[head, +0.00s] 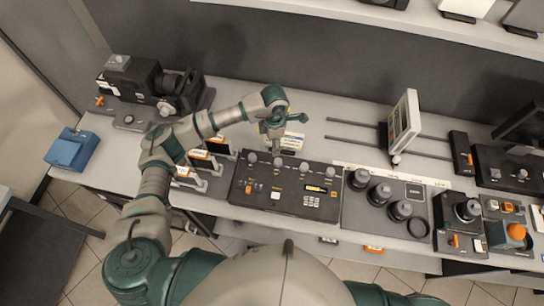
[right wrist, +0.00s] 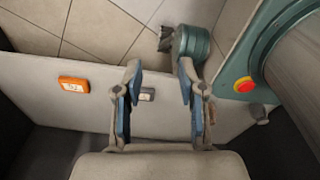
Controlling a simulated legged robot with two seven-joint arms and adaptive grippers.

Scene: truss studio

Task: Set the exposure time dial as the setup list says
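A black control box (head: 290,188) on the bench has a row of several pale round knobs along its back edge, a small lit display (head: 316,188) and a white square button (head: 276,195). Which knob is the exposure time dial is too small to read. My left gripper (head: 276,148) points down just behind and above the second knob from the left (head: 278,161); whether it touches, or is open or shut, I cannot tell. A small white card (head: 291,142) with unreadable print stands behind it. My right gripper (right wrist: 158,95) is open and empty, near the bench's front edge.
Black lenses (head: 380,194) stand right of the box. A tilted white-framed panel (head: 404,122) stands behind them on rails. Upright holders with orange labels (head: 200,162) are close left, under my left arm. A black camera-like device (head: 150,88) and blue box (head: 72,148) are farther left.

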